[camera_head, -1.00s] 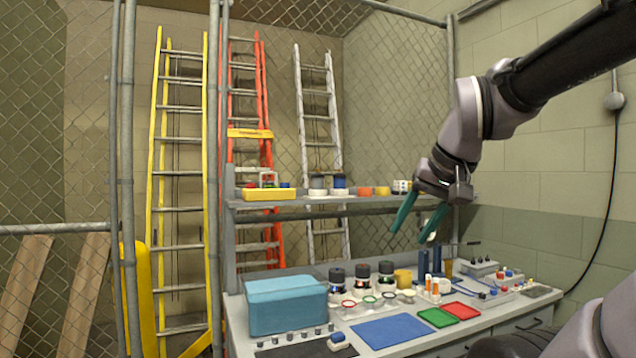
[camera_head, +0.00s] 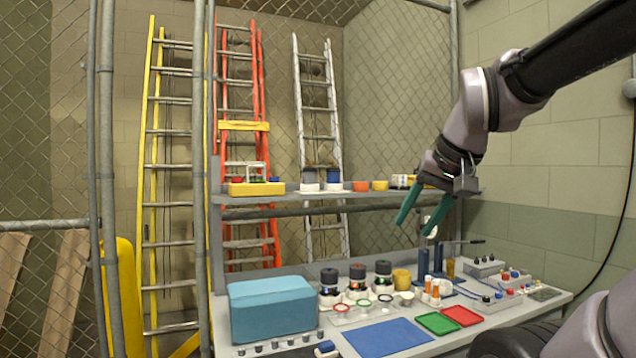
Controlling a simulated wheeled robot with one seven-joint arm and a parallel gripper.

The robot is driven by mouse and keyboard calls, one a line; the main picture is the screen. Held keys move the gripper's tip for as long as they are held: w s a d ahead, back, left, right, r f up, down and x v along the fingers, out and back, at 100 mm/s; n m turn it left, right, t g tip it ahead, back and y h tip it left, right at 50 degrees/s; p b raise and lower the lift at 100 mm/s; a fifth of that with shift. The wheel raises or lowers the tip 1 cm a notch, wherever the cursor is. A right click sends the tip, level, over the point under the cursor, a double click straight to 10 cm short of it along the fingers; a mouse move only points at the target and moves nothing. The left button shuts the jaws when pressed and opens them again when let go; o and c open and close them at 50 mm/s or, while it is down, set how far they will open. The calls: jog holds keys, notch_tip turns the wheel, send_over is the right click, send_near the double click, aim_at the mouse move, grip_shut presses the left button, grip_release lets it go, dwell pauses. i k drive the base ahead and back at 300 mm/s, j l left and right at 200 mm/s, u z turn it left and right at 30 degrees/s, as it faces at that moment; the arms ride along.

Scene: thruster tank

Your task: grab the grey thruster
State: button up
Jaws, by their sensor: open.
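My gripper (camera_head: 413,228) has teal fingers, spread apart and empty, pointing down in the air above the workbench and just in front of the shelf. Three dark-capped cylindrical units stand in a row on the bench, below and left of the fingers: a left one (camera_head: 329,278), a middle one (camera_head: 357,276) and a right one (camera_head: 383,271). A grey-topped cylinder (camera_head: 310,176) stands on the shelf beside a blue-topped one (camera_head: 333,180). I cannot tell for sure which of these is the grey thruster. My gripper touches none of them.
A teal box (camera_head: 272,309) fills the bench's left side. A blue mat (camera_head: 387,338), a green tray (camera_head: 437,323) and a red tray (camera_head: 461,316) lie at the front. Dark blue uprights (camera_head: 424,265) stand below my gripper. The shelf (camera_head: 400,200) spans the back.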

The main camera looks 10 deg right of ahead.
aim_at(309, 173)
jog(key=i+l+u, duration=0.35)
jog(key=l, duration=0.2)
jog(key=i+l+u, duration=0.4)
jog(key=l, duration=0.3)
jog(key=u, duration=0.8)
